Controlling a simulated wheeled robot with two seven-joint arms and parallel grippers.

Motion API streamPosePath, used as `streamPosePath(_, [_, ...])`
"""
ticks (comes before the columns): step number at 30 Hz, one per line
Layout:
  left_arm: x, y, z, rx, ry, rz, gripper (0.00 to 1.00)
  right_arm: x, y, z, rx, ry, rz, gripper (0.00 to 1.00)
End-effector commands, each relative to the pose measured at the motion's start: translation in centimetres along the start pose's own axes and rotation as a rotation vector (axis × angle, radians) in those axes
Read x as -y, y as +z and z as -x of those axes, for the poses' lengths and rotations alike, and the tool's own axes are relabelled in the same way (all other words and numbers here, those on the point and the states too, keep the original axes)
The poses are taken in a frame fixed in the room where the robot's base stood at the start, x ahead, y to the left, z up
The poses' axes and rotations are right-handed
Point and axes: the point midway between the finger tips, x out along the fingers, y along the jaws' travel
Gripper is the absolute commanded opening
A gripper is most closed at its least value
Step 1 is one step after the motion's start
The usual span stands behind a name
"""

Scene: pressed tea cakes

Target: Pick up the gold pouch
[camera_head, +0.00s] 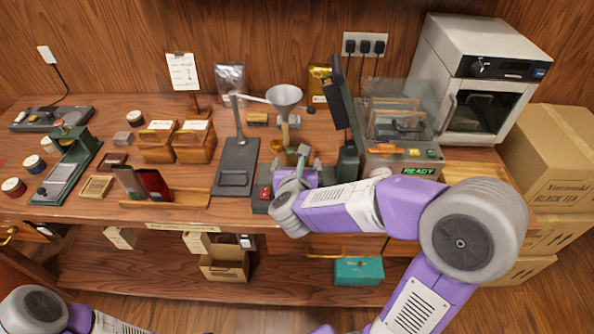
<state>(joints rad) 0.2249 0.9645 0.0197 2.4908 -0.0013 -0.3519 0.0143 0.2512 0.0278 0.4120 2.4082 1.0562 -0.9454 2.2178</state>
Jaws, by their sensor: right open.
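The gold pouch (318,86) stands upright at the back of the bench against the wooden wall, between a metal funnel and a dark green upright panel. My right gripper (303,153) is over the bench in front of the funnel stand, nearer the front edge than the pouch and apart from it. It is small and partly hidden by my wrist, but it is open and nothing shows held in it. Only links of my left arm show at the lower left; my left gripper is out of view.
The funnel (284,98) on its stand is left of the pouch, near the gripper. A silver pouch (230,78) stands at the back left. Wooden boxes (192,143) crowd the middle left.

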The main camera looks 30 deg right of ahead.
Motion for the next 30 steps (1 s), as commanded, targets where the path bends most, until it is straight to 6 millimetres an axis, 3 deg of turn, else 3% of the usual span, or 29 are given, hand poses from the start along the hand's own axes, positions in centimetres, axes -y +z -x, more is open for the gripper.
streamPosePath(10, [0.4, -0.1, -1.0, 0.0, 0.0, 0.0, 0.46, 0.2, -0.2, -4.9, -0.003, 0.0, -0.001, 0.94])
streamPosePath(20, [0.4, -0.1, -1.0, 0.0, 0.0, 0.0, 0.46, 0.2, -0.1, -5.6, -0.001, 0.001, 0.0, 0.94])
streamPosePath(30, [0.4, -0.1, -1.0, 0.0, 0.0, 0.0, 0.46, 0.2, -0.1, -5.5, -0.001, 0.001, 0.0, 0.42])
